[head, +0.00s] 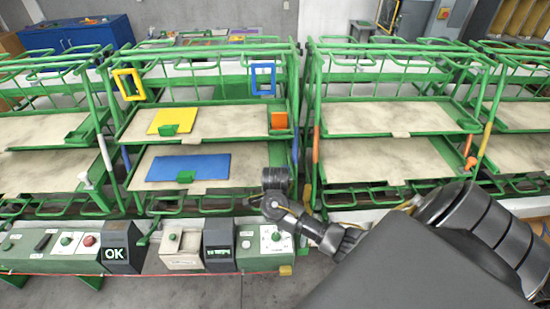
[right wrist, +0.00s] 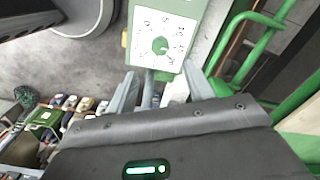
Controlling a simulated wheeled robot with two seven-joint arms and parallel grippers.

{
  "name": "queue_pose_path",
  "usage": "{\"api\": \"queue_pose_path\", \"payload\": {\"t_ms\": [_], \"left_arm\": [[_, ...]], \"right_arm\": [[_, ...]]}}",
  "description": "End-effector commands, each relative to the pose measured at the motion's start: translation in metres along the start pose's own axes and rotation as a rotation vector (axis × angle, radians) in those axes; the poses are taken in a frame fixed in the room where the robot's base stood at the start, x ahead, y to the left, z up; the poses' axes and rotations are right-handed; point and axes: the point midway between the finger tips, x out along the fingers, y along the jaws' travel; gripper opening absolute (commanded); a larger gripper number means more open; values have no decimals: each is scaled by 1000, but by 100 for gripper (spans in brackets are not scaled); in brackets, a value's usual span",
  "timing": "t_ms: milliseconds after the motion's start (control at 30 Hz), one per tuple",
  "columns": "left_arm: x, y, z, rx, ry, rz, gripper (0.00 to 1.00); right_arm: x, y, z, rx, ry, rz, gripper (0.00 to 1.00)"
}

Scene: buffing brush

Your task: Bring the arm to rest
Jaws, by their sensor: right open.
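My right arm (head: 320,230) comes in from the right and reaches over the front of the green racks. Its dark end (head: 276,180) is just above the row of control boxes; the fingers cannot be made out there. In the right wrist view my right gripper (right wrist: 160,90) is open, with two grey fingers apart and nothing clearly held between them. A white dial panel with a green knob (right wrist: 159,45) shows beyond the fingertips. My left gripper is not in view.
Green racks with beige shelves (head: 365,162) fill the middle. The left one holds a yellow plate (head: 170,117) and a blue plate (head: 205,165). Control boxes (head: 185,246), one marked OK (head: 117,246), line the front. Grey floor (head: 215,292) is clear in front.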

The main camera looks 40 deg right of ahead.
Motion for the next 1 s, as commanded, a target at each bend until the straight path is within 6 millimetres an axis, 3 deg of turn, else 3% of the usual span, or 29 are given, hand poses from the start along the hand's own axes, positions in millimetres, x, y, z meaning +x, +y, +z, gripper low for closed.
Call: {"api": "queue_pose_path", "payload": {"t_ms": [400, 533, 733, 800, 1000], "left_arm": [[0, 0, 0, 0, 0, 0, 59], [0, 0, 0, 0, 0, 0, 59], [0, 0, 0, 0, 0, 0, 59], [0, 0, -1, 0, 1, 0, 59], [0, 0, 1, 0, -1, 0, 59]], "right_arm": [[0, 0, 0, -2, 0, -1, 52], [7, 14, 4, -107, 6, 0, 52], [21, 88, 22, -721, 34, -46, 52], [18, 112, 28, -940, 50, -79, 52], [3, 160, 39, -1380, 106, -163, 52]]}}
